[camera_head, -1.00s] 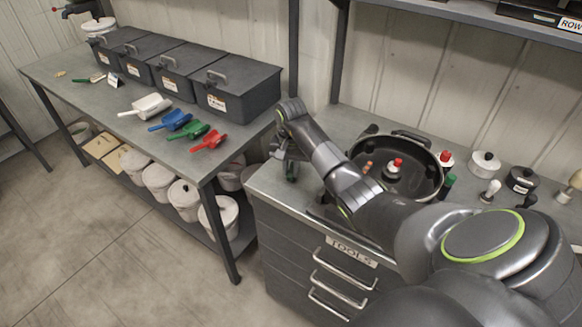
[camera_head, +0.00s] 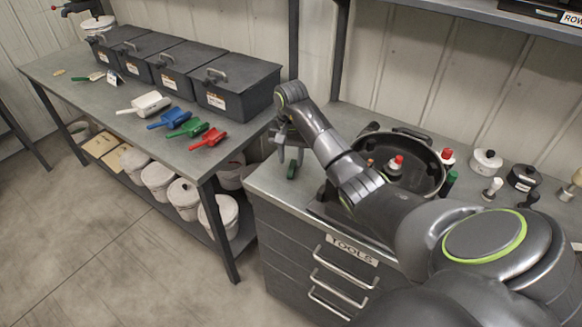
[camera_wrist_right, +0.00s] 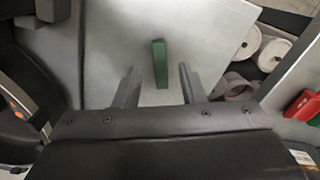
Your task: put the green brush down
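The green brush (camera_head: 291,170) is on the top of the tool cabinet, near its left end. In the right wrist view the green brush (camera_wrist_right: 160,63) shows as a narrow green piece against the pale top. Its lower parts cannot be made out. My right gripper (camera_head: 290,155) is just above it in the head view. In the wrist view its two fingers (camera_wrist_right: 158,84) are spread wide, with clear gaps to the brush on both sides. Nothing is held. My left gripper is not in view.
A round black pan-like housing (camera_head: 436,184) with red-knobbed parts stands right of the brush, partly behind my arm. Jars and knobs stand farther right. On the left bench (camera_head: 95,112) lie white, blue, green and red scoops before grey bins. A gap separates bench and cabinet.

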